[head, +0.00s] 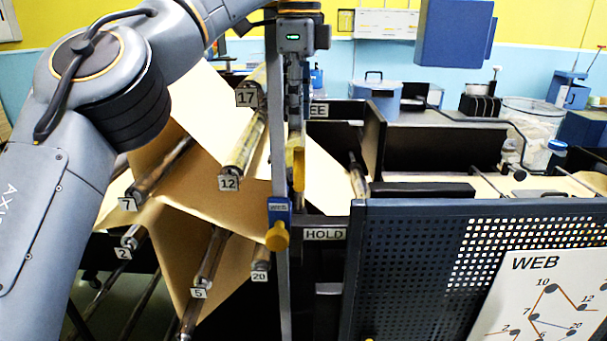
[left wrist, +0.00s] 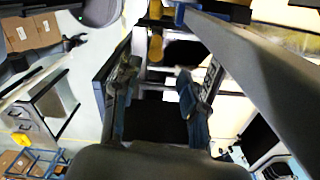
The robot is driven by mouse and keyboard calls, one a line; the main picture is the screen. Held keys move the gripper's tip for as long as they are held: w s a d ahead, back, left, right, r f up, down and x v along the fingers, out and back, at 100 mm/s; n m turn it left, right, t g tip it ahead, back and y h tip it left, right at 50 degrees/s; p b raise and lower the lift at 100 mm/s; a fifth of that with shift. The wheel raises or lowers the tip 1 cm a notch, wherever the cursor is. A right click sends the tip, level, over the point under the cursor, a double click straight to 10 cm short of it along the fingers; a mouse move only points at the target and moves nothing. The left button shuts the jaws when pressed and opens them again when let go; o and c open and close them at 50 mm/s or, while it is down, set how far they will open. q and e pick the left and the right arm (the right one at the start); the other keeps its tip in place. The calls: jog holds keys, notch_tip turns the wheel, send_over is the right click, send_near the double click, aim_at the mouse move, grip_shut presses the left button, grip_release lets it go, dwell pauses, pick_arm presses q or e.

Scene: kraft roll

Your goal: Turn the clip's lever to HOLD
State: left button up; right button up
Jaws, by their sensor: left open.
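Another yellow piece (head: 296,165) stands just above, partly behind the bar. I cannot tell for sure which is the lever. The HOLD label (head: 324,234) is right of the knob; a higher label (head: 319,110) shows only "EE". My left gripper (head: 294,125) points down by the bar, above the clip, partly hidden by the bar. In the left wrist view its fingers (left wrist: 157,88) are apart and empty, with a yellow part (left wrist: 155,50) beyond them. My right gripper is not seen.
Brown kraft paper (head: 235,195) runs over numbered rollers left of the bar. A perforated dark panel (head: 410,265) with a WEB diagram (head: 545,290) stands at the right front. A blue pot (head: 375,95) and other containers stand behind.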

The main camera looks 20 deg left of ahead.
pick_arm(q)
jog(key=b, duration=0.2)
send_over(299, 186)
jog(key=f, duration=0.5)
jog(key=shift+w+a, duration=0.15)
jog(key=shift+a, duration=0.05)
jog(key=f, duration=0.1)
jog(key=w+f, duration=0.1)
jog(key=f, duration=0.1)
jog(key=shift+p, duration=0.35)
notch_tip(299, 186, down, 4)
jog(key=shift+r+p, duration=0.2)
jog(key=shift+p, duration=0.15)
jog(key=shift+s+f, duration=0.15)
jog(key=shift+f, duration=0.4)
grip_shut()
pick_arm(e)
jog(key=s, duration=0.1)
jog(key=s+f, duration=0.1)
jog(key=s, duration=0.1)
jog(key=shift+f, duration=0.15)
